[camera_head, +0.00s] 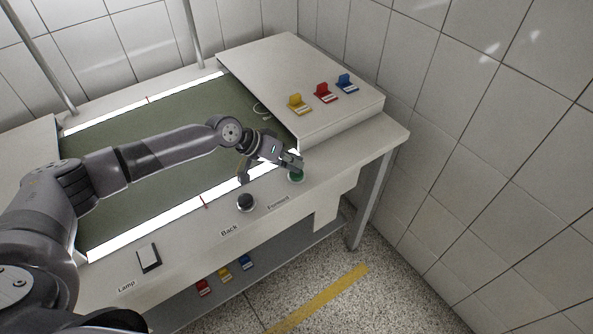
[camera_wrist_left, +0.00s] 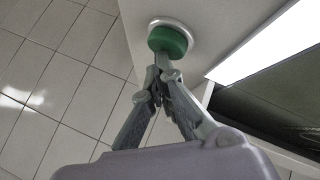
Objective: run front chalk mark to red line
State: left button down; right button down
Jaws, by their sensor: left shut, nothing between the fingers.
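My left gripper (camera_head: 298,164) is shut and empty, with its fingertips at the green Forward button (camera_head: 296,177). In the left wrist view the closed tips (camera_wrist_left: 162,62) overlap the lower edge of the green button (camera_wrist_left: 168,40); I cannot tell whether they press it. The dark green belt (camera_head: 110,205) lies between two bright light strips. A white curved chalk mark (camera_head: 262,109) shows at the belt's right end, beside the raised cover. A short red line (camera_head: 205,202) crosses the front strip, and another red line (camera_head: 147,99) is on the back strip. My right gripper is out of view.
The black Back button (camera_head: 246,203) is left of the green one. A lamp switch (camera_head: 149,257) is at the front left. My left arm hides part of the belt.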

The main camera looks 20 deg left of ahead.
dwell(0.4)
pick_arm(q)
jog(key=shift+r+p, duration=0.8)
jog(key=shift+r, duration=0.15)
notch_tip(320, 180, up, 5)
jog(key=p, duration=0.4)
jog(key=shift+d, duration=0.1)
